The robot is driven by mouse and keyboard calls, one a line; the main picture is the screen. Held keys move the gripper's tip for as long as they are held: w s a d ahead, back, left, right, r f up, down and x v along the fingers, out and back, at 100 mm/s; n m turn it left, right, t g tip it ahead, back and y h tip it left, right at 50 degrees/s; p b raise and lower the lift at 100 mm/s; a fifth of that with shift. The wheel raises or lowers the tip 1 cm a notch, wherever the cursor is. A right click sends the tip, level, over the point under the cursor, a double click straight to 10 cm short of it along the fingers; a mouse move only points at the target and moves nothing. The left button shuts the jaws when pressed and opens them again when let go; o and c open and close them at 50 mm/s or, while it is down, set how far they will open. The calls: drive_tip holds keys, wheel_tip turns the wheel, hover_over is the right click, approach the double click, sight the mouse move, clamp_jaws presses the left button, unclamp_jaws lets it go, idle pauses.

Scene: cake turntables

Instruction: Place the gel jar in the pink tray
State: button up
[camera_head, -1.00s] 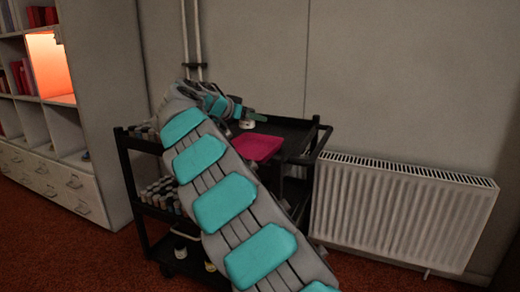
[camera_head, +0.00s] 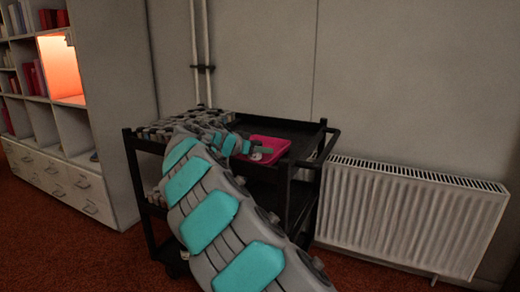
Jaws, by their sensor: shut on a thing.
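The pink tray (camera_head: 278,143) lies on the top shelf of the black cart, right of the middle. My gripper (camera_head: 262,149) is over the tray's left part, small in the picture and partly hidden by my own arm. It is shut on the gel jar (camera_head: 257,156), a small white jar. The jar shows over the left front part of the tray. I cannot tell whether it touches the tray floor.
The black cart (camera_head: 290,205) has raised rails and a handle at the right. Many small dark and pale items (camera_head: 165,130) crowd its top left. A white radiator (camera_head: 405,215) stands to the right and a white shelf unit (camera_head: 75,130) to the left.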

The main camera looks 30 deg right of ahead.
drive_tip(key=shift+f, duration=0.15)
drive_tip(key=o, duration=1.4)
drive_tip(key=shift+r, duration=0.25)
drive_tip(key=v, duration=1.1)
drive_tip(key=shift+a+b, duration=0.1)
drive_tip(key=shift+b, duration=0.3)
drive_tip(key=shift+s+a+r, duration=0.15)
drive_tip(key=shift+a, duration=0.2)
